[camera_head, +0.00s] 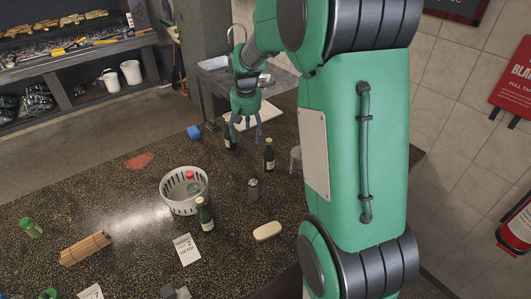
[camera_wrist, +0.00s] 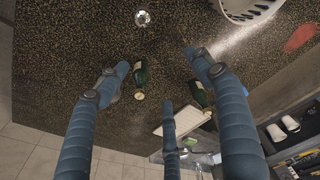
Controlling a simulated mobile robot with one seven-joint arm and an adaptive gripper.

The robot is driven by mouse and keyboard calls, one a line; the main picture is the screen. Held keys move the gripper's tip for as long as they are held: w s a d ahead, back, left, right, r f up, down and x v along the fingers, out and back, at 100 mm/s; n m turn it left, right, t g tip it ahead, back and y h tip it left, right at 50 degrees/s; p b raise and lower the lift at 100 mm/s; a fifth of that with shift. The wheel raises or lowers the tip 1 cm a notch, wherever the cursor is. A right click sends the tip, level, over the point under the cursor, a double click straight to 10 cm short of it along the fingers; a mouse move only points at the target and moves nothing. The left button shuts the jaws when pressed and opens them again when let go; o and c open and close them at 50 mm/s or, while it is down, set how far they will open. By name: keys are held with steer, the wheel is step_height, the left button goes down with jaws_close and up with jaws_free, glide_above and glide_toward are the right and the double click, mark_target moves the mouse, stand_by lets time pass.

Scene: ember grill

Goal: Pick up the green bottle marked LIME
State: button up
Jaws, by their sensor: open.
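My gripper (camera_head: 246,130) is open and empty above the back of the counter, its blue fingers spread. In the wrist view, one dark green bottle (camera_wrist: 140,75) stands near the left finger. It is likely the bottle (camera_head: 269,157) right of my gripper in the head view. A second green bottle (camera_head: 229,140) is just below and left of my gripper; in the wrist view it (camera_wrist: 198,96) is partly behind the right finger. A third green bottle (camera_head: 205,217) stands in front of the white basket. The labels are too small to read, so I cannot tell which is LIME.
The white basket (camera_head: 167,195) holds a red-capped bottle (camera_head: 192,184). A metal shaker (camera_head: 253,190), a brush-like block (camera_head: 268,231), a card (camera_head: 187,249) and a blue cup (camera_head: 194,132) stand or lie around. A white board (camera_head: 240,112) lies behind.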

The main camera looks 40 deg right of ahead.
steer(key=w+d+f+p, duration=0.5)
steer(key=d, duration=0.3)
steer(key=g+p, duration=0.2)
steer(key=p, duration=0.1)
glide_above(269, 151)
steer(key=w+d, duration=0.1)
steer(key=shift+m+y, duration=0.3)
steer(key=shift+m, duration=0.1)
steer(key=f, duration=0.7)
steer(key=shift+w+d+f, duration=0.1)
steer(key=shift+w+f, duration=0.1)
steer(key=shift+f, duration=0.05)
steer(key=shift+f, duration=0.1)
step_height(269, 151, down, 8)
steer(key=shift+f+p, duration=0.2)
steer(key=shift+p, duration=0.45)
steer(key=shift+f, duration=0.15)
steer(key=shift+f+p, duration=0.65)
steer(key=shift+f, duration=1.85)
